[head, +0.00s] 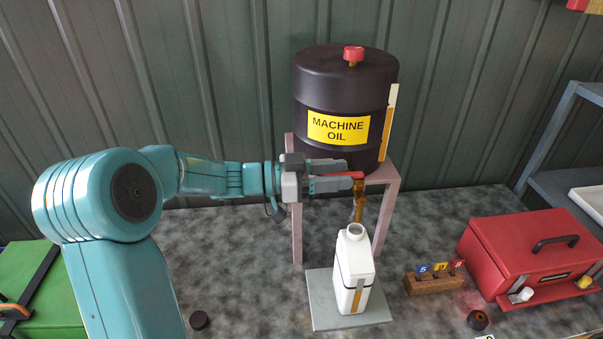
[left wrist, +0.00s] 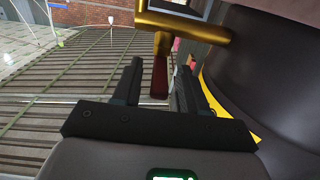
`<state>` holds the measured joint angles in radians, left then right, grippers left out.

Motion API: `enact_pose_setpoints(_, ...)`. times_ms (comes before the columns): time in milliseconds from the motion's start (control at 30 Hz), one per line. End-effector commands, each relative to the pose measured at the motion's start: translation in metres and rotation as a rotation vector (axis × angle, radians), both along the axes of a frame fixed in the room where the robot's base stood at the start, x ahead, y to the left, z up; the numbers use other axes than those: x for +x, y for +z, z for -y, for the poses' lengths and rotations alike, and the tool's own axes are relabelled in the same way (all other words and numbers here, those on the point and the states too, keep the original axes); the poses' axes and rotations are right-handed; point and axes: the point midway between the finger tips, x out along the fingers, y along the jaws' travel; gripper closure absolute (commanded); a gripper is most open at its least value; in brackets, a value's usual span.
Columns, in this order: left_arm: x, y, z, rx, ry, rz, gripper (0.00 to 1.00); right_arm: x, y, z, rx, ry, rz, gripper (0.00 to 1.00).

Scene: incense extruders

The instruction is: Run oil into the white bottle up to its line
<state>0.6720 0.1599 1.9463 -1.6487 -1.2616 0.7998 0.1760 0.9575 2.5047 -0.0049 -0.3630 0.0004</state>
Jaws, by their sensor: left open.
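The black drum labelled MACHINE OIL (head: 345,95) sits on a pinkish stand (head: 381,212). A brass tap (head: 361,200) with a red lever (head: 345,175) is at its lower front. The white bottle (head: 350,262) stands upright, mouth open, under the tap on a grey plate (head: 322,312). An amber strip runs down its front; I cannot make out the level against a line. My left gripper (head: 338,177) is open with its fingers around the red lever, which also shows between them in the left wrist view (left wrist: 160,76). Whether oil is flowing is unclear. My right gripper is out of view.
A red toolbox (head: 525,255) and a wooden block with numbered flags (head: 434,283) stand right of the bottle. A green case (head: 40,285) is at far left. The grey tabletop left of the plate is mostly clear.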

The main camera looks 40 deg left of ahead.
Motion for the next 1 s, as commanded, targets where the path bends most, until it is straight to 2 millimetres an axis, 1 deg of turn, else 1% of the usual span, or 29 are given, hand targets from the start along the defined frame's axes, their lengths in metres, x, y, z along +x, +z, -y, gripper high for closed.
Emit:
enact_pose_setpoints(67,-0.003,-0.001,-0.003,0.001,0.002,0.0,0.57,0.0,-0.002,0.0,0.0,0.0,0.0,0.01)
enact_pose_setpoints(167,-0.014,-0.002,-0.013,0.003,0.005,0.001,0.57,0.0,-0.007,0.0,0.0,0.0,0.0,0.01)
enact_pose_setpoints(267,-0.032,-0.004,-0.029,0.004,0.008,0.002,0.57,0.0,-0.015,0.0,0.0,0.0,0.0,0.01)
enact_pose_setpoints(500,-0.082,-0.004,-0.07,0.004,0.008,0.0,0.57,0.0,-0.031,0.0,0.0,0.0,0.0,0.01)
enact_pose_setpoints(600,-0.099,-0.003,-0.084,0.003,0.007,0.001,0.57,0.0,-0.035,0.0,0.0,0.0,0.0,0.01)
enact_pose_setpoints(700,-0.112,-0.001,-0.095,0.002,0.005,0.001,0.57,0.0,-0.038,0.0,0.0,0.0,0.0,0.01)
enact_pose_setpoints(833,-0.123,0.0,-0.102,0.0,0.003,0.001,0.57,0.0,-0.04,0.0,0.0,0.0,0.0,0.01)
enact_pose_setpoints(1000,-0.126,0.001,-0.105,0.001,0.0,0.002,0.57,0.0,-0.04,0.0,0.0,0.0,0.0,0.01)
